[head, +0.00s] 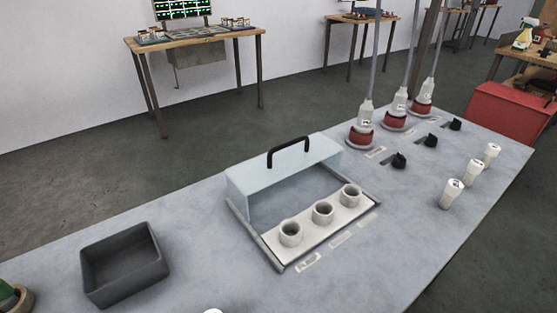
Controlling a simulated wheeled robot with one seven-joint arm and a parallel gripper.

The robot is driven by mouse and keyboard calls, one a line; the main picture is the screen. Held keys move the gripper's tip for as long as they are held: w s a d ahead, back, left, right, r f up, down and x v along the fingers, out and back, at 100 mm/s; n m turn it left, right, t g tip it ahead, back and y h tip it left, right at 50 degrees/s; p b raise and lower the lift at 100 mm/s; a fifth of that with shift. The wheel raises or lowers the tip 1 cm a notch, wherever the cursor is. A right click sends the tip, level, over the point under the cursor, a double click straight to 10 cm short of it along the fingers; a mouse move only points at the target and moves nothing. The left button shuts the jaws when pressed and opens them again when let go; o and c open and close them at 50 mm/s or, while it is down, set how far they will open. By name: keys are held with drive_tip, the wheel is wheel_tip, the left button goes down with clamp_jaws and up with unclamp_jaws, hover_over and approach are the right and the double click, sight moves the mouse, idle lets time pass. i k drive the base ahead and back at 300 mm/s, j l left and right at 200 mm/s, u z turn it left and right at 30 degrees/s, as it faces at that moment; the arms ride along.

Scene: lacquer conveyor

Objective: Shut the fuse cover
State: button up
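The fuse cover (290,172) is a pale, see-through box lid with a black arched handle (288,152) on top. It stands at the back end of two grey rails (262,240) on the grey worktop. In front of it, a white strip (306,233) with three round, open-topped sockets lies uncovered between the rails. The cover stands clear of the sockets, so it is open. My gripper is not in view.
A dark, empty bin (124,263) stands at the left. Three white labelled cylinders (451,193) stand at the right. Behind them are black knobs (399,160) and red-based plugs (360,136) on upright rods. A red box (508,112) is beyond. The worktop in front is mostly clear.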

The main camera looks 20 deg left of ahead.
sight(236, 193)
drive_tip(key=k+u, duration=0.1)
drive_tip(key=u, duration=0.25)
drive_tip(key=k+u, duration=0.1)
drive_tip(key=u, duration=0.3)
drive_tip(key=k+u, duration=0.1)
drive_tip(key=u, duration=0.25)
drive_tip(key=i+l+u, duration=0.2)
drive_tip(key=l, duration=0.15)
drive_tip(key=l+u, duration=0.25)
drive_tip(key=k+l, duration=0.05)
drive_tip(key=l, duration=0.05)
